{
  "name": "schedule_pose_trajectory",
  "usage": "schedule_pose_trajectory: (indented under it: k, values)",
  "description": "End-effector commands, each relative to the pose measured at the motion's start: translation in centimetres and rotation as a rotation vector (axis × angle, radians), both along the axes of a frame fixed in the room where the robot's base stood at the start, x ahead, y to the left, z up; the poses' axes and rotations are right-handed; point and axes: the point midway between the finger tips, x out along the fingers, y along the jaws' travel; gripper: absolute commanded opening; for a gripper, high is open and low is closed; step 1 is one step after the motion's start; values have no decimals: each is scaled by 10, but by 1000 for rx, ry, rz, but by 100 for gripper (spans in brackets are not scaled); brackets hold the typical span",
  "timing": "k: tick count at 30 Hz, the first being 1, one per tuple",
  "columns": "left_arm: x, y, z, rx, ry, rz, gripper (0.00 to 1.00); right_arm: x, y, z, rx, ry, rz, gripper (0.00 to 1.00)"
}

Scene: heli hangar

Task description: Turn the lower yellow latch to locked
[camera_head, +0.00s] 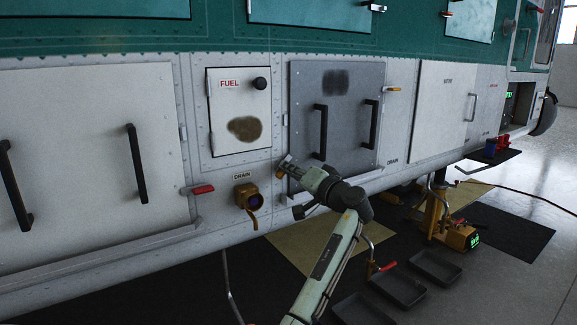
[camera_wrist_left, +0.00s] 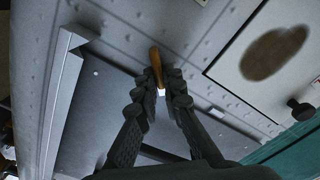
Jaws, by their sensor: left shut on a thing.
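The lower yellow latch (camera_wrist_left: 155,57) is a short orange-yellow lever on the grey hull. In the wrist view its near end lies between the fingertips of my left gripper (camera_wrist_left: 158,80), which are shut on it. In the head view my left gripper (camera_head: 290,166) reaches the hull beside the lower left corner of the dark grey panel (camera_head: 347,120). A small yellow part of the latch (camera_head: 280,174) shows there; the gripper hides most of it. My right gripper is not in view.
A fuel panel (camera_head: 241,90) and a brass drain valve (camera_head: 248,198) are to the left. Another yellow latch (camera_head: 393,89) is at the dark panel's upper right. A red-handled latch (camera_head: 203,189) sits farther left. Trays (camera_head: 398,287) and a yellow jack (camera_head: 455,235) stand on the floor.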

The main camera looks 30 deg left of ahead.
Motion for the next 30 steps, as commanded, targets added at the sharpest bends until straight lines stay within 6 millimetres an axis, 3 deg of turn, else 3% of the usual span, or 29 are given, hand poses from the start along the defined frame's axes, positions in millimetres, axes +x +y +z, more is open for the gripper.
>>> schedule_pose_trajectory:
  k: [9,21,30]
  values:
    - [2,-1,-3,114,280,1,0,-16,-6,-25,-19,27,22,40]
    - [3,-1,-7,238,579,1,0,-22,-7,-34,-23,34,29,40]
    - [3,-2,-9,287,699,0,0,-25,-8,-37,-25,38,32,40]
